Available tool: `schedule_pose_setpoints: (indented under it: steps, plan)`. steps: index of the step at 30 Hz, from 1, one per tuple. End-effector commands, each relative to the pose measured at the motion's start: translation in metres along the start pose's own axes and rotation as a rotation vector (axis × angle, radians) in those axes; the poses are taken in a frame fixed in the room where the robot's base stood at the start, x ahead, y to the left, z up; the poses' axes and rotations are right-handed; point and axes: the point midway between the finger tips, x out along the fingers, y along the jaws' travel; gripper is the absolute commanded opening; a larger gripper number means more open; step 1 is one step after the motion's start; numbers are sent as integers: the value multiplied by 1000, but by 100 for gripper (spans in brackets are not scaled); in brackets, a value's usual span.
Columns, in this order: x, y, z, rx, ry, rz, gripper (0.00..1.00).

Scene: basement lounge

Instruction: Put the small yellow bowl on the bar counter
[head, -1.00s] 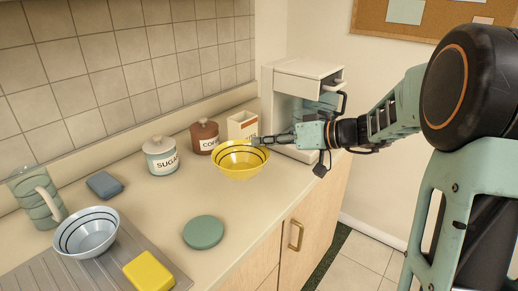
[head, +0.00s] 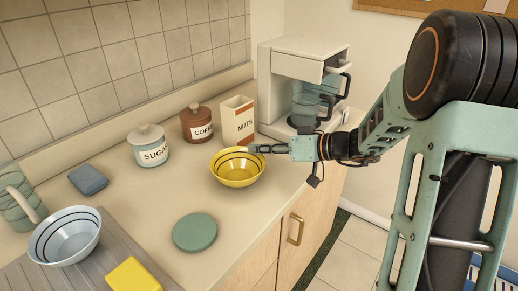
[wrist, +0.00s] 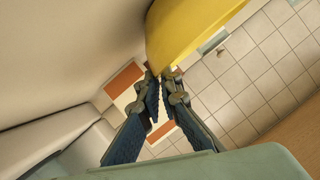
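The small yellow bowl (head: 234,174), with dark rings inside, is upright at the middle of the beige counter in the head view. I cannot tell whether its base touches the counter. My gripper (head: 258,149) reaches in from the right, at the bowl's right rim. In the wrist view the yellow bowl (wrist: 190,28) fills the top middle, and my gripper's fingertips (wrist: 160,76) come together at its edge, closed on the rim. No separate bar counter can be made out.
A nuts box (head: 238,122), coffee canister (head: 197,127) and sugar canister (head: 151,150) stand behind the bowl. A coffee machine (head: 285,62) stands at the back right. A green disc (head: 195,232), pale blue bowl (head: 78,247) and yellow sponge (head: 133,275) lie in front and left.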

Motion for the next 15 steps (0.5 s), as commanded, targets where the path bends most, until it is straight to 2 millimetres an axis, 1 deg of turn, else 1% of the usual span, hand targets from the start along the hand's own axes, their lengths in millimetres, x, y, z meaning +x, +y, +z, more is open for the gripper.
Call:
schedule_pose_setpoints:
  steps: [8,9,13,15]
  plan:
    - [1,1,2,0,1,-1,0]
    - [1,1,2,0,-1,-1,6]
    - [1,1,2,0,-1,-1,20]
    - [1,1,2,0,-1,-1,22]
